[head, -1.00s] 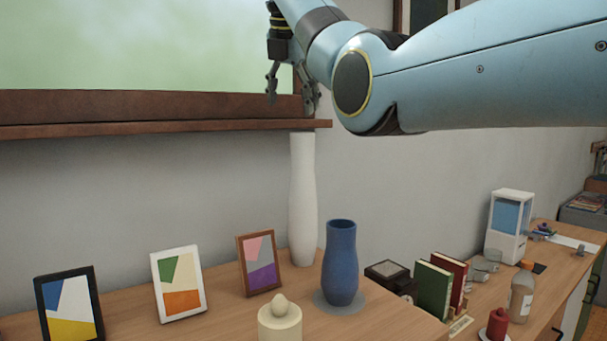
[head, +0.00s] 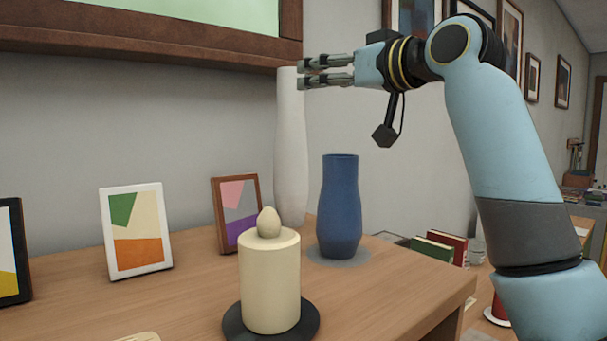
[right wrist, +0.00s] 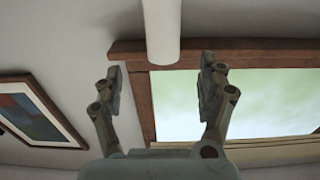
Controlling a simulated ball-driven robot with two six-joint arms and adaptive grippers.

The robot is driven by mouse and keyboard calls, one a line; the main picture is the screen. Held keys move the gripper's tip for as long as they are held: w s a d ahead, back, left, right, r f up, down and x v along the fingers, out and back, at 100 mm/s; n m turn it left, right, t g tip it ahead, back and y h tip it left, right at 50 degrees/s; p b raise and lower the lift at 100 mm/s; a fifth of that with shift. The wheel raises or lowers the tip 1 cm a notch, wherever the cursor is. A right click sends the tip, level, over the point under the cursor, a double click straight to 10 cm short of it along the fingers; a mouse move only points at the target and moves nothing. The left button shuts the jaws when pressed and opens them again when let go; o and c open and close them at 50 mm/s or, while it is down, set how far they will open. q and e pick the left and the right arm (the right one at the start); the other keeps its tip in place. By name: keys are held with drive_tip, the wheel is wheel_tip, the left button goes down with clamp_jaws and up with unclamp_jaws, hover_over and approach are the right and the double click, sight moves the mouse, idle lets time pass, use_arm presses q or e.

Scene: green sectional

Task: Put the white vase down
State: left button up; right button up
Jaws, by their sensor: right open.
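The white vase (head: 290,150) is tall and slim and stands upright at the back of the wooden cabinet top, close to the wall. My right gripper (head: 301,73) is level near the vase's top, its fingertips pointing left and overlapping the vase's right edge in the head view. It is open, with nothing held. In the right wrist view the vase (right wrist: 162,28) is a pale column ahead, between the lines of the open fingers (right wrist: 160,75) and beyond their tips. I cannot tell whether a finger touches it. My left gripper is out of view.
A blue vase (head: 340,205) stands right of the white vase's foot. Picture frames (head: 238,208) are to its left. A cream lidded jar (head: 270,280) is in front. A brown frame's lower edge (head: 200,45) is on the wall beside the vase's top.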

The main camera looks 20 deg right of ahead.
sight(291, 88)
drive_tip(key=p+x, duration=0.1)
drive_tip(key=x, duration=0.2)
drive_tip(key=p+x, duration=0.1)
drive_tip(key=x, duration=0.2)
drive_tip(key=p+x, duration=0.1)
drive_tip(key=x, duration=0.3)
drive_tip(key=shift+a+f, duration=0.3)
drive_tip(key=shift+w+a+f, duration=0.1)
drive_tip(key=shift+w+f, duration=0.05)
drive_tip(key=shift+w, duration=0.2)
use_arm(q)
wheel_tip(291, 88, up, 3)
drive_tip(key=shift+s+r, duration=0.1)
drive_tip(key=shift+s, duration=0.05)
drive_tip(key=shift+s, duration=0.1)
use_arm(e)
drive_tip(key=shift+s, duration=0.1)
drive_tip(key=shift+c, duration=1.2)
clamp_jaws()
